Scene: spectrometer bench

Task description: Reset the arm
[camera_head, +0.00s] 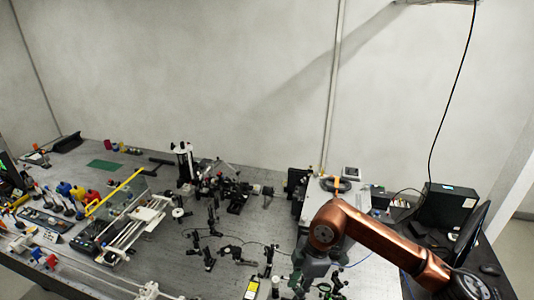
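My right arm (385,240), copper-coloured, comes in from the lower right. It reaches left over the bench and bends down at a rounded joint. Below the bend, a grey-green part of it (312,262) hangs in front of the bench near the bottom edge. My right gripper is hard to make out there among small dark parts, and I cannot tell whether it is open or shut. My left arm and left gripper are not in view.
The optical bench (235,215) holds several black mounts and posts. A glass-sided balance-like frame (130,215) and coloured bottles (75,192) stand at the left. A light instrument box (315,200) stands behind my arm. A black computer case (447,208) and monitor (472,232) are at the right.

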